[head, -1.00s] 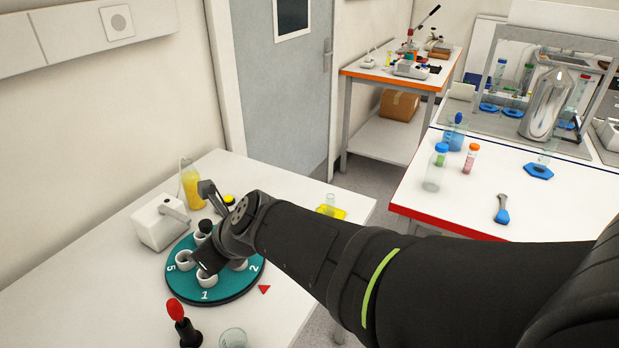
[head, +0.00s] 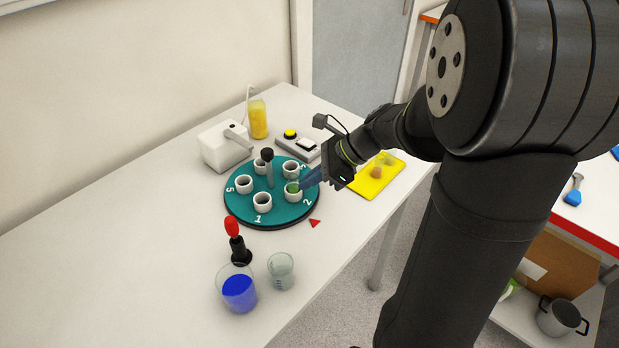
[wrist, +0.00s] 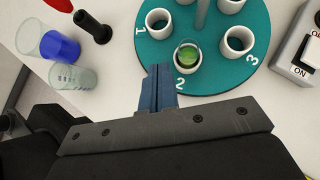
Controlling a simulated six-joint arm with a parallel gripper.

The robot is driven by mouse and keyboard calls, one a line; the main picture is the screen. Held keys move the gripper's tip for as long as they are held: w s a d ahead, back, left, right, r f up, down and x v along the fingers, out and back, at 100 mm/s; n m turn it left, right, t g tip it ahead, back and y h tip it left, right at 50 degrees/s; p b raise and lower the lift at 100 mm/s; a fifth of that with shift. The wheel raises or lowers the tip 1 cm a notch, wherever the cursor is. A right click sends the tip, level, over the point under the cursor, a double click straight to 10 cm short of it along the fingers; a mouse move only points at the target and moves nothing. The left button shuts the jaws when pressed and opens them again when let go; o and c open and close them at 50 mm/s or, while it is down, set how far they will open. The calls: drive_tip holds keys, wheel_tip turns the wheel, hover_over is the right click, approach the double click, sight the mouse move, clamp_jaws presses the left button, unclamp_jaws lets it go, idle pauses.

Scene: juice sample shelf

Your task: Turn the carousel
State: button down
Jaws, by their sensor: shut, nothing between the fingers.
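The carousel (head: 240,211) is a teal disc with white cups, printed numbers and a central post with a black knob (head: 267,155). In the head view, numbers 5, 1 and 2 show along its left and near edge; the red triangle (head: 314,223) lies on the table just outside the rim, near 2. The cup by 2 (wrist: 186,63) holds a small glass with green contents (wrist: 187,52). My gripper (head: 304,184) has blue fingers, shut and empty, beside that cup. In the wrist view, the fingertips (wrist: 158,74) overlap the rim between 1 and 2; contact is unclear.
A white device (head: 224,146), a yellow bottle (head: 258,118) and a yellow-button box (head: 298,146) stand behind the carousel. A yellow mat (head: 368,186) lies right. In front are a red-topped black stand (head: 239,248), a blue-filled beaker (head: 238,290) and an empty beaker (head: 281,271). The table's left is clear.

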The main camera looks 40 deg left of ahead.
sight(272, 203)
drive_tip(key=x, duration=0.8)
drive_tip(key=shift+s+a+r+m+t+y, duration=0.1)
drive_tip(key=shift+s+m+t+y, duration=0.2)
drive_tip(key=shift+s+m, duration=0.2)
drive_tip(key=shift+s+a, duration=0.25)
drive_tip(key=shift+s, duration=0.15)
drive_tip(key=v, duration=1)
drive_tip(key=shift+s+d, duration=0.25)
drive_tip(key=shift+s, duration=0.15)
